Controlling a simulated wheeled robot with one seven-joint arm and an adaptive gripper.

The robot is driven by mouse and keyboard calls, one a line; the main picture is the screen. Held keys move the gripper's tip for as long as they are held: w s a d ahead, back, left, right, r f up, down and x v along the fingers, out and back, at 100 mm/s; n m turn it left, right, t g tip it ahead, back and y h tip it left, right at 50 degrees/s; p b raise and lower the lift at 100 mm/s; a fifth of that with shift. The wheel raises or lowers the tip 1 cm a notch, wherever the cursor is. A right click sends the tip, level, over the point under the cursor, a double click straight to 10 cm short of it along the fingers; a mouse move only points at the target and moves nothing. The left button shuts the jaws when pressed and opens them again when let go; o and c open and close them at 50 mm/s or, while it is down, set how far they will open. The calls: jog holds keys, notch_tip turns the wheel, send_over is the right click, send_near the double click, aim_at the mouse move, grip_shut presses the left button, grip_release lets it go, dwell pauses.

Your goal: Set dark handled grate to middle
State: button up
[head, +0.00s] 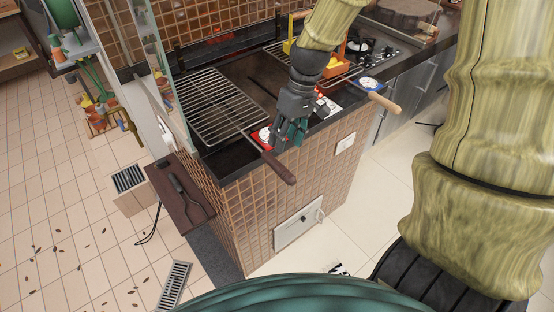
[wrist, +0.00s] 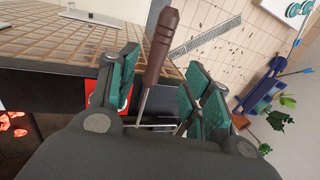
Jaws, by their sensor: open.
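The dark-handled grate (head: 215,104) lies at the left of the mosaic grill's opening in the head view. Its wire rack rests over the opening. Its dark brown handle (head: 278,168) sticks out past the front edge; it also shows in the wrist view (wrist: 160,48). My gripper (head: 287,138) points down close to the handle's base. In the wrist view my gripper (wrist: 160,65) is open, with the handle and its metal rod showing between the teal fingers. I cannot tell whether a finger touches it. The middle of the grill (head: 262,75) shows dark, partly behind my arm.
A second grate with a light wooden handle (head: 384,103) is at the right of the grill. A red item (head: 262,137) lies on the front ledge by my gripper. A blue-and-white round item (head: 369,83) sits farther right. A dark side shelf (head: 182,198) holds utensils.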

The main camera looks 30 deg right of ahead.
send_over(279, 163)
jog(key=d, duration=0.2)
jog(key=x, duration=0.4)
jog(key=shift+w+d+f+p, duration=0.1)
jog(key=shift+d+p, duration=0.15)
jog(key=shift+p, duration=0.1)
jog(key=shift+a+f, duration=0.15)
jog(key=shift+f, duration=0.2)
jog(key=shift+p+x, duration=0.5)
jog(key=shift+x, duration=1.7)
jog(key=shift+c, duration=0.5)
grip_shut()
